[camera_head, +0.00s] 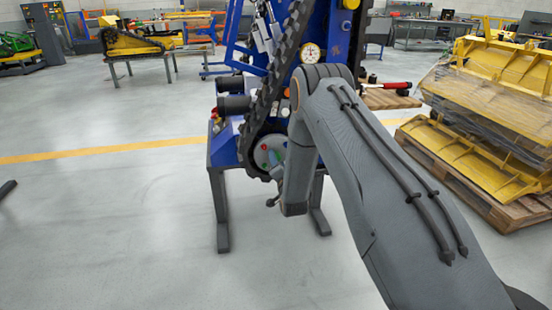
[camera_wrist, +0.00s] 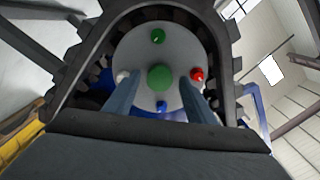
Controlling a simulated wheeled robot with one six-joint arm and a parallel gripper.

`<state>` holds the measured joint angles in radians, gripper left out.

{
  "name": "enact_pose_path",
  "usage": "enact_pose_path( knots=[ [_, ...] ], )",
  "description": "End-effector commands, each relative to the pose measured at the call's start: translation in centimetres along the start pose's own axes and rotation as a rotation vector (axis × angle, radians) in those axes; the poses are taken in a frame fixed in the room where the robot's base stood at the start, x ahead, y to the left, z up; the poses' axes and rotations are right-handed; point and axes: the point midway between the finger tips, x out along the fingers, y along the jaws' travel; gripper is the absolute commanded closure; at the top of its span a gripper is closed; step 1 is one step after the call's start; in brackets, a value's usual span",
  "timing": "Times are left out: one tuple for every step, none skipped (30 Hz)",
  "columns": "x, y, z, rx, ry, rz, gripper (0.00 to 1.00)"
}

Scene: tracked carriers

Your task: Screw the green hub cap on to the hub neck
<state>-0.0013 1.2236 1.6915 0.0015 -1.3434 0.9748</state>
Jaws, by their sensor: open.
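In the wrist view a round green piece (camera_wrist: 160,77), which looks like the green hub cap, sits at the centre of the grey hub disc (camera_wrist: 140,55). It covers the middle, so the hub neck is hidden; I cannot tell how tightly it sits. My gripper (camera_wrist: 160,82) is open, one finger on each side of the green cap with gaps between. Nothing is held. In the head view the hub disc (camera_head: 262,156) shows low on the track carrier, with my gripper (camera_head: 276,173) in front of it, partly hidden by my arm.
Around the cap are a small green knob (camera_wrist: 157,36), a red knob (camera_wrist: 198,74), a white knob (camera_wrist: 123,76) and a blue knob (camera_wrist: 161,106). The black track (camera_head: 277,75) loops round the disc.

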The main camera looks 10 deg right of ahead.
Motion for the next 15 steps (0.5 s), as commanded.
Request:
enact_pose_path(
  knots=[
    [-0.01,-0.02,-0.01,-0.045,0.000,0.000,0.50],
    [0.00,-0.02,-0.01,-0.070,0.000,0.000,0.50],
    [0.00,-0.02,-0.01,-0.095,0.000,0.000,0.50],
    [0.00,-0.01,-0.01,-0.110,0.000,0.000,0.50],
    [0.00,-0.01,-0.01,-0.120,0.000,0.000,0.50],
    [0.00,-0.01,-0.01,-0.131,0.000,0.000,0.50],
    [0.00,-0.01,-0.01,-0.142,0.000,0.000,0.50],
    [0.01,-0.01,-0.01,-0.157,0.000,0.000,0.50],
    [0.00,-0.02,-0.01,-0.189,0.000,0.000,0.50],
    [0.00,-0.02,-0.01,-0.220,0.000,0.000,0.50],
    [0.00,-0.03,-0.02,-0.256,0.000,0.000,0.50],
    [0.00,-0.03,-0.02,-0.308,0.000,0.000,0.50],
    [0.00,-0.04,-0.02,-0.348,0.000,0.000,0.50],
    [0.00,-0.04,-0.03,-0.386,0.000,0.000,0.50],
    [0.01,-0.04,-0.03,-0.438,0.000,0.000,0.50]
  ],
)
